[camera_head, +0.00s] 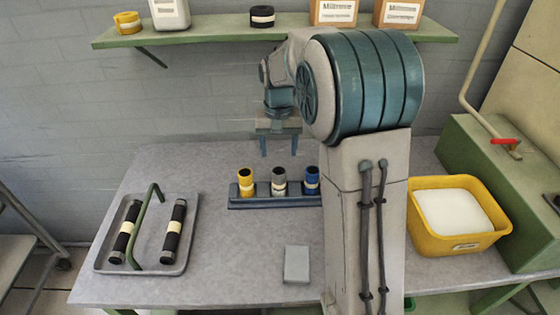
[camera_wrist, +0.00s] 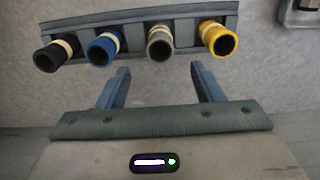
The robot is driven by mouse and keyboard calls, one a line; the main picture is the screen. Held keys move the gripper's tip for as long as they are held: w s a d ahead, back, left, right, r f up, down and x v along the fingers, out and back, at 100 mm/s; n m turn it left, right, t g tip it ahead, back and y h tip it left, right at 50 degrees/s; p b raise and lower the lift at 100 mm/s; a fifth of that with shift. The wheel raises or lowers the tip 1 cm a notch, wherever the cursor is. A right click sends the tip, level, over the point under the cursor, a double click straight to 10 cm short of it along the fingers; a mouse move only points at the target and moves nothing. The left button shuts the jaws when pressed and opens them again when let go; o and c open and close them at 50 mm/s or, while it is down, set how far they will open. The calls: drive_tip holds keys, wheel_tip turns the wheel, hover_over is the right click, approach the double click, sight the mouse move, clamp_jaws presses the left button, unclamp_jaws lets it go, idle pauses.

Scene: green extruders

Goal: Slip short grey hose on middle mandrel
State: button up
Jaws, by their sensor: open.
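The short grey hose (camera_head: 279,182) stands upright in a dark blue-grey rack (camera_head: 262,203), between a yellow hose (camera_head: 246,183) and a blue hose (camera_head: 312,181). In the wrist view the grey hose (camera_wrist: 160,42) has a cream band and an open top, and a black hose (camera_wrist: 52,54) also shows in the rack. My gripper (camera_head: 279,147) is above the rack, fingers pointing down. The wrist view shows its fingers (camera_wrist: 161,74) spread apart and empty, with the grey hose beyond the gap, not between them. I cannot make out a middle mandrel.
A grey tray (camera_head: 188,237) with two long black hoses and a green handle sits at left. A grey block (camera_head: 297,264) lies in front. A yellow bin (camera_head: 456,245) with white contents stands at right, beside a green machine (camera_head: 470,150). A shelf (camera_head: 215,35) hangs behind.

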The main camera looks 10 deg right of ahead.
drive_tip(key=s+r+n+t, duration=0.2)
drive_tip(key=s+r+t, duration=0.1)
drive_tip(key=s, duration=2.2)
